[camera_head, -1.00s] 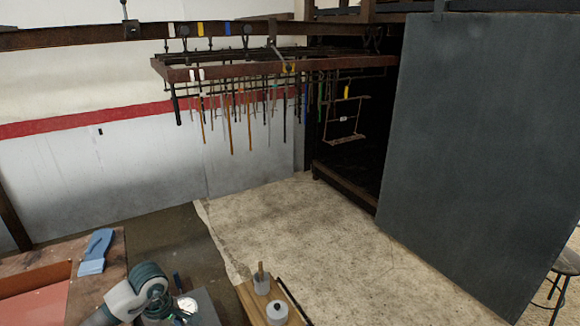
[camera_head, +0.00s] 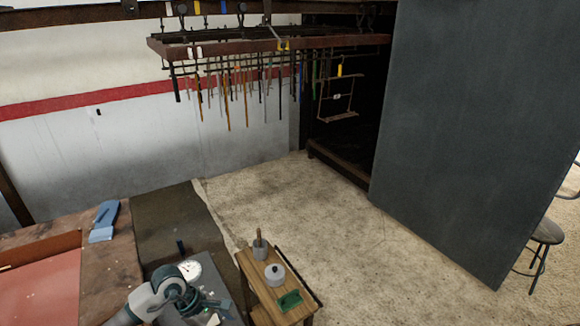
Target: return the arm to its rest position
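My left arm, white and dark teal, comes in at the bottom left edge. Its gripper (camera_head: 214,305) is low in the picture, over or beside a grey surface (camera_head: 205,268) with a round white dial gauge (camera_head: 189,270). The fingers are small and partly cut off, so I cannot tell whether they are open or shut. I see nothing clearly held. My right arm and gripper are not in view.
A wooden stand (camera_head: 256,290) holds a grey cup, a lidded pot (camera_head: 275,274) and a green item (camera_head: 289,300). A workbench with a blue object (camera_head: 104,220) is at left. A rail frame (camera_head: 270,43) with hanging rods is overhead; a dark panel (camera_head: 480,140) stands right.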

